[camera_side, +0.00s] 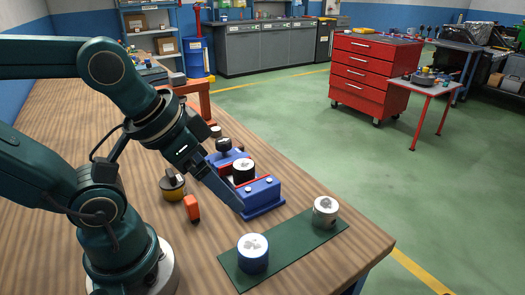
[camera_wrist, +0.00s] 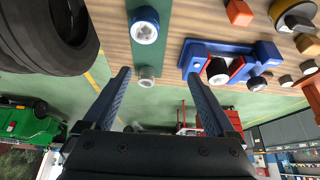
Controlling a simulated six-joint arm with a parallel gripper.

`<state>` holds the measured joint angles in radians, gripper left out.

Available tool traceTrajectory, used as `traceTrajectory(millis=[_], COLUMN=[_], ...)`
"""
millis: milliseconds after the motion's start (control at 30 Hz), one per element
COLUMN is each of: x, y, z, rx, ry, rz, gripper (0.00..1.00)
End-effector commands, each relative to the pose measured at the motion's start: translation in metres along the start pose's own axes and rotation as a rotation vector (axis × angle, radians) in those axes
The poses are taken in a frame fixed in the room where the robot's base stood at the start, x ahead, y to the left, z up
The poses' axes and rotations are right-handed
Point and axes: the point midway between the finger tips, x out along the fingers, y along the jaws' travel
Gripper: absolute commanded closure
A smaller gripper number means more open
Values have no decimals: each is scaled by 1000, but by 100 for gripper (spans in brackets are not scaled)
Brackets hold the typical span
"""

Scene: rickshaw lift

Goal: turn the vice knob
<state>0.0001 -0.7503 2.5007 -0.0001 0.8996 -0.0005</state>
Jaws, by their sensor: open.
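The blue vice (camera_side: 262,194) stands on the wooden bench, with a dark cylinder (camera_side: 243,171) with a pale top between its red jaw faces. Its round black knob (camera_side: 223,145) is at the end farther from the green mat. In the wrist view the vice (camera_wrist: 193,56) lies upper right, beyond the right finger, with the cylinder (camera_wrist: 217,70) and the knob (camera_wrist: 257,83). My gripper (camera_wrist: 158,78) is open and empty. In the side view it (camera_side: 222,190) angles down in front of the vice, partly covering it; contact cannot be told.
A green mat (camera_side: 287,244) holds a blue-sided can (camera_side: 253,254) and a grey can (camera_side: 326,212). An orange block (camera_side: 192,207) and a yellow-and-black round object (camera_side: 173,186) stand left of my gripper. The bench's front right corner is clear.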

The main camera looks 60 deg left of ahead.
Motion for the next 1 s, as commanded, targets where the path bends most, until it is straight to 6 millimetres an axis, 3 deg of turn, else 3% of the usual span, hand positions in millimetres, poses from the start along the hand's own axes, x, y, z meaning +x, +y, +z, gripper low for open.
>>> traceTrajectory(millis=[367, 433, 567, 733, 867, 1000], x=[0, 0, 0, -18, -29, -30], y=[0, 0, 0, -1, -13, -38], z=[0, 0, 3, -18, -51, -90], rx=[0, -5, -101, -467, -871, -1331], ry=[0, 0, -13, -1, -21, -41], rz=[0, 0, -1, -4, -45, -123], gripper=[9, 15, 15, 15, 15, 15])
